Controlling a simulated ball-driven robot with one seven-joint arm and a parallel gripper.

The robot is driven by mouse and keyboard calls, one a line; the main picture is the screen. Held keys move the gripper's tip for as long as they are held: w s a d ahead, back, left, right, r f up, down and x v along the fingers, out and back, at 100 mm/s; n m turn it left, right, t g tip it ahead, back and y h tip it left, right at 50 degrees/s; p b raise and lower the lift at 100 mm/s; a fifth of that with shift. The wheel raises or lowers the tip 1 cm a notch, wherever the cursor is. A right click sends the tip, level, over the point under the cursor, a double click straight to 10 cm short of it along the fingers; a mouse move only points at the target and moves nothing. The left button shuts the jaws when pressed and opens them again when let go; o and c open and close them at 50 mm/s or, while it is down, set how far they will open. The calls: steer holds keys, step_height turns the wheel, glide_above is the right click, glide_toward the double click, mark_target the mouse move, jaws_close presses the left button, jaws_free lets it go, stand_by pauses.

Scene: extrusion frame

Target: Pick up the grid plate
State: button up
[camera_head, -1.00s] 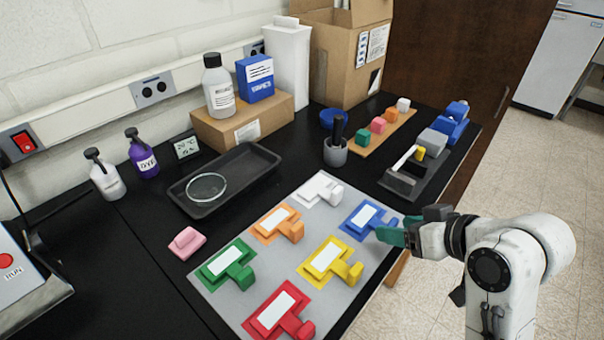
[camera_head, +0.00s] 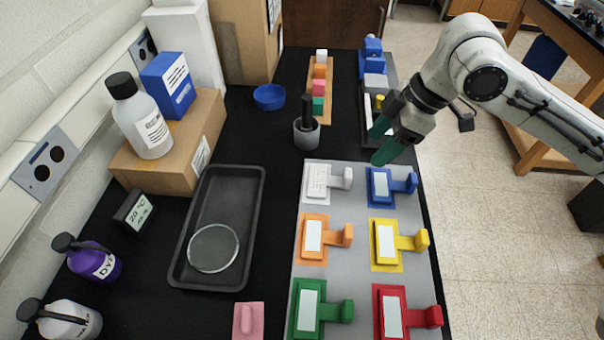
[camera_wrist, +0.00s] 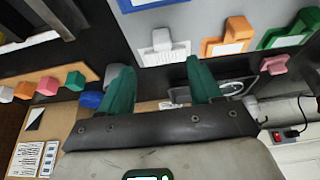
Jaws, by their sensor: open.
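The grid plate (camera_head: 317,183) is a small white plate with faint grid marks. It lies in the white holder (camera_head: 342,178) with a raised handle block, at the far left of the grey board (camera_head: 350,262). In the wrist view the white holder (camera_wrist: 165,48) shows ahead, between the fingertips. My gripper (camera_head: 381,142) has green fingers, which are apart and empty. It hangs to the right of and beyond the grid plate, above the far edge of the board near the blue holder (camera_head: 392,183). The fingers also show in the wrist view (camera_wrist: 160,70).
Orange (camera_head: 314,238), yellow (camera_head: 398,243), green (camera_head: 318,310) and red (camera_head: 405,315) holders share the board. A grey cup with a black pestle (camera_head: 306,130) stands just beyond it. A black tray with a glass dish (camera_head: 213,248) lies left. A pink block (camera_head: 248,320) lies near.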

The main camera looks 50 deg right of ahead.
glide_toward(330, 177)
steer(key=s, duration=0.1)
steer(key=s+d+f, duration=0.1)
steer(key=shift+s+d+f, duration=0.1)
steer(key=shift+s, duration=0.2)
steer(key=shift+p+x, duration=0.5)
steer(key=shift+x, duration=2.2)
steer(key=shift+s, duration=0.15)
steer(key=c, duration=1)
